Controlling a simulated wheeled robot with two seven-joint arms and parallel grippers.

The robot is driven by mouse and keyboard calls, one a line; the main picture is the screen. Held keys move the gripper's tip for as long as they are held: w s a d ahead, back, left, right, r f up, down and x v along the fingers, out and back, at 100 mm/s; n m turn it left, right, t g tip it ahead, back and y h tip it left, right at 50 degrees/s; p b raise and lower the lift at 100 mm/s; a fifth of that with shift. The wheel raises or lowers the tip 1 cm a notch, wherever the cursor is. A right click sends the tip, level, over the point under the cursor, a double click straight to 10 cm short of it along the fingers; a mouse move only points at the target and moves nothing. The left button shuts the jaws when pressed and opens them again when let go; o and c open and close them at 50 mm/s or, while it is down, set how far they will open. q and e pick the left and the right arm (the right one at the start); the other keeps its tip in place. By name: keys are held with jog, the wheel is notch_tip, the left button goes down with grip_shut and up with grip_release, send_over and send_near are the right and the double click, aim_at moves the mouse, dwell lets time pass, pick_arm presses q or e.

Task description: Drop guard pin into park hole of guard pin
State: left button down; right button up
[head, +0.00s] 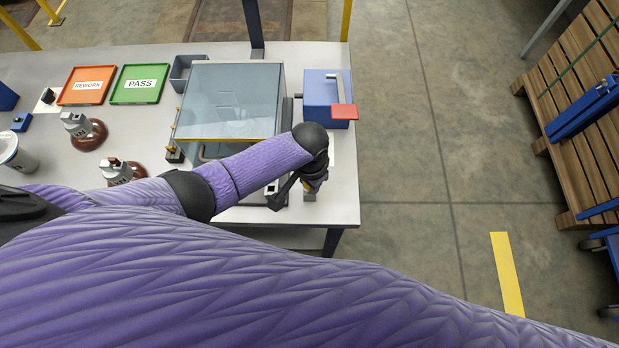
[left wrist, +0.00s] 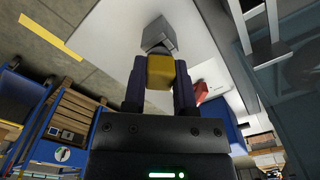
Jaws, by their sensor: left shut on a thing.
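My left gripper (head: 312,182) is over the right front corner of the grey table, pointing down, mostly hidden under my wrist in the head view. In the left wrist view its two dark fingers (left wrist: 160,82) are shut on a yellow block-shaped part, which I take as the head of the guard pin (left wrist: 160,71). A small grey block (left wrist: 158,36) lies just beyond the yellow part, over the pale tabletop; I take it as the park holder. Its hole is not visible, and I cannot tell whether the pin's shank is in it. My right gripper is not in view.
A clear-walled box (head: 230,100) stands left of the gripper. A blue box with a red-handled lever (head: 325,98) stands behind it. Brown insulators (head: 88,135), an orange REWORK tray (head: 87,98) and a green PASS tray (head: 139,97) are at left. The table's right edge is close.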

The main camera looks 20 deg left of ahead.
pick_arm(q)
jog(key=shift+f+b, duration=0.4)
jog(key=shift+f, duration=0.2)
jog(key=shift+c, duration=1.6)
grip_release()
notch_tip(320, 180, up, 10)
jog(key=p, duration=0.4)
jog(key=shift+f+p, duration=0.1)
jog(key=shift+p, duration=0.25)
jog(key=shift+s, duration=0.1)
